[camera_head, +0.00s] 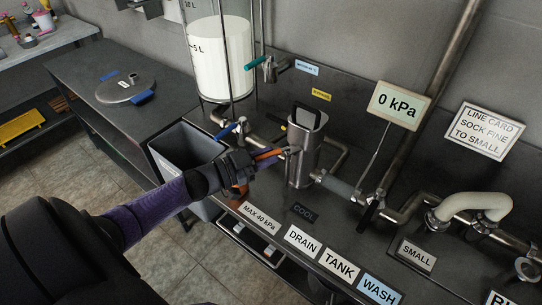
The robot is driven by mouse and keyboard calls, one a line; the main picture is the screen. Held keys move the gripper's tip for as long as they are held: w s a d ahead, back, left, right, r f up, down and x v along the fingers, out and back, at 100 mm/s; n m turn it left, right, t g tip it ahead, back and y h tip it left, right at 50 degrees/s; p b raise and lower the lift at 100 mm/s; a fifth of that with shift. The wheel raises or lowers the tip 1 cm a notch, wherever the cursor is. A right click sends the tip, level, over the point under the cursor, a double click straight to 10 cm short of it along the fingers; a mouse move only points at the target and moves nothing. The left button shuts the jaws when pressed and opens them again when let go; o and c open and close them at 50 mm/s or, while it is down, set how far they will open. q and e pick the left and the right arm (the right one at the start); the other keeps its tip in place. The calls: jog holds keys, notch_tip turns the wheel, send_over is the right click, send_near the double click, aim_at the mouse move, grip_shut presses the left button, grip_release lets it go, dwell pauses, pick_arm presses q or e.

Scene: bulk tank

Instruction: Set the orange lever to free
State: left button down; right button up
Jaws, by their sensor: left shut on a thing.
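The orange lever (269,154) is at the centre of the view, just left of an upright steel cylinder with a black handle (303,140). My left gripper (250,162) reaches in from the lower left and is shut on the orange lever. The fingers hide part of the lever and its pivot. I cannot read any marking for free beside it. My right gripper is not in view.
A tank of white liquid (222,60) stands behind, with a teal-handled valve (257,62) beside it. A blue valve handle (226,131) is close to my left gripper. A grey bin (185,150) sits below. A gauge sign reads 0 kPa (398,106).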

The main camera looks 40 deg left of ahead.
pick_arm(q)
jog(key=shift+w+a+m+g+h+b, duration=0.2)
jog(key=shift+a+m+g+h+b, duration=0.15)
jog(key=shift+m+g+h+b, duration=0.45)
jog(key=c, duration=0.6)
grip_release()
